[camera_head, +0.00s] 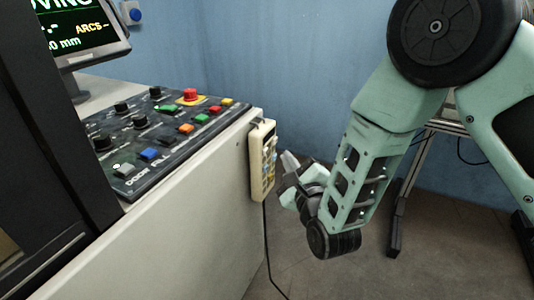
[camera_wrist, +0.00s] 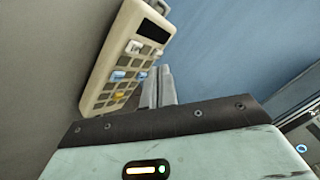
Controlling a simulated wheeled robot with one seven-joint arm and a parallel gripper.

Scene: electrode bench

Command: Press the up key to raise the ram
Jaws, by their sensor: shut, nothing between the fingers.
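A cream hand pendant (camera_head: 261,160) with rows of small keys hangs on the side of the console. In the wrist view the pendant (camera_wrist: 113,58) shows several grey keys, with white, blue and orange ones among them. Which of them is the up key I cannot read. My gripper (camera_head: 287,160) is shut and empty, close to the right of the pendant's key face. In the wrist view my gripper's fingertips (camera_wrist: 158,75) lie beside the pendant's lower right keys; whether they touch a key I cannot tell. The ram is not in view.
The console panel (camera_head: 125,172) with coloured buttons, knobs and a red stop button (camera_head: 190,95) stands left of the pendant. A monitor (camera_head: 85,30) is above it, partly cut off. A cable (camera_head: 267,250) hangs from the pendant. The blue wall (camera_head: 300,70) is behind.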

